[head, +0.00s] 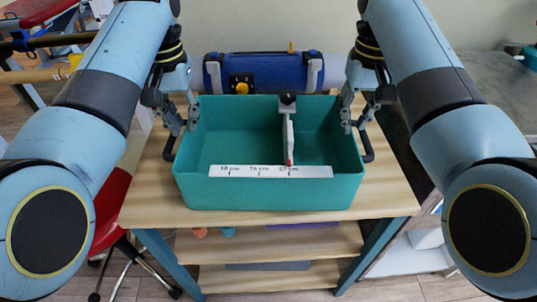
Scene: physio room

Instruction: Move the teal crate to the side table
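The teal crate (270,195) stands upright on a wooden-topped table (150,203) in front of me. It has a dark handle on each short side, a white divider (290,135) inside, and a white scale strip on its front wall. My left gripper (181,124) is at the crate's left side, by the left handle (169,150); its fingers look spread. My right gripper (356,121) is at the right side, by the right handle (368,148), fingers also spread. Contact with the handles cannot be made out. Which surface is the side table is unclear.
A blue roll (265,72) lies behind the crate. A grey surface (490,85) is at the right, with a teal thing (530,57) at its edge. A red stool (110,205) stands left of the wooden table. Lower shelves hold small items.

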